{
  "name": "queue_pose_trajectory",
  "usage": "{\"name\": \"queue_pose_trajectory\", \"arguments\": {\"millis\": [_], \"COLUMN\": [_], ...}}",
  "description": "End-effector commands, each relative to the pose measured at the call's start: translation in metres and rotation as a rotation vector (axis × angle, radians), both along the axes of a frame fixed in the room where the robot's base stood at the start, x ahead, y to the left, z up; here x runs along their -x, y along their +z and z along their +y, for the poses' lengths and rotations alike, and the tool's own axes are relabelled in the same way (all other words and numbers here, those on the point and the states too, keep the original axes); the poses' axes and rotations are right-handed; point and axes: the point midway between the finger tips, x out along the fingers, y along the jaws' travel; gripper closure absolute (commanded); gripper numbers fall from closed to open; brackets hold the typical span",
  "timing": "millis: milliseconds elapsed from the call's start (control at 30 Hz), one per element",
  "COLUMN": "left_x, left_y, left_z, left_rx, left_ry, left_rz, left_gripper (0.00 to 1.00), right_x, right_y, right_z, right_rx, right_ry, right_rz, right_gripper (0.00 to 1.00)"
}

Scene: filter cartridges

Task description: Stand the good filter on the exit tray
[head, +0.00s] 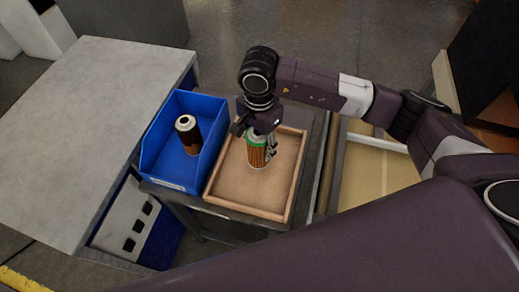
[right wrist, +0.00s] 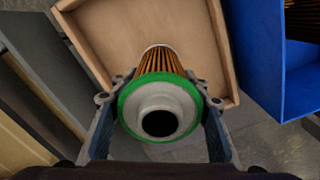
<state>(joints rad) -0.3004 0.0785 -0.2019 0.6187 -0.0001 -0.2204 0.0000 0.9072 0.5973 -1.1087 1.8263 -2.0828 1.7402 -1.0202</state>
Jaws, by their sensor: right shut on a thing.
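A filter (head: 257,155) with orange-brown pleats, a green ring and a pale end cap is upright over the wooden exit tray (head: 247,211). My right gripper (head: 264,143) is shut on it near its green end. In the right wrist view the fingers lie on both sides of the green ring of the filter (right wrist: 160,98), its pale open neck facing the camera. The tray's rim (right wrist: 86,38) shows behind it. I cannot tell whether the filter's lower end touches the tray floor. My left gripper is not in view.
A blue bin (head: 157,155) stands left of the tray and holds a dark brown filter (head: 190,138) with a pale top. A grey table (head: 85,95) is further left. The tray floor around the held filter is clear.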

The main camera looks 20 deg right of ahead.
Motion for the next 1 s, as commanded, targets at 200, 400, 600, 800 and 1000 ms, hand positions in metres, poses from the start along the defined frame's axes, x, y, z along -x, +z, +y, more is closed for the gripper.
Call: {"name": "queue_pose_trajectory", "arguments": {"millis": [200, 400, 600, 800, 1000], "left_x": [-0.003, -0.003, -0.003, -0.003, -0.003], "left_y": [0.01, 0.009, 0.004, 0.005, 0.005], "left_z": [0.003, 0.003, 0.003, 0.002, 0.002], "left_rx": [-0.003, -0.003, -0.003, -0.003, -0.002], "left_ry": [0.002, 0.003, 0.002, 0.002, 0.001], "left_rz": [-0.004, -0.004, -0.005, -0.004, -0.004], "left_gripper": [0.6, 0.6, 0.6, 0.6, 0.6], "right_x": [0.002, 0.001, 0.001, 0.001, 0.001], "right_y": [-0.031, -0.036, -0.04, -0.038, -0.038], "right_z": [0.0, 0.0, 0.0, 0.0, 0.0], "right_rx": [0.001, 0.0, 0.0, 0.0, 0.0], "right_ry": [0.0, 0.001, 0.001, 0.001, 0.001], "right_rz": [0.005, 0.001, 0.001, 0.002, 0.002], "right_gripper": [0.83, 0.83, 0.83, 0.39, 0.39]}}
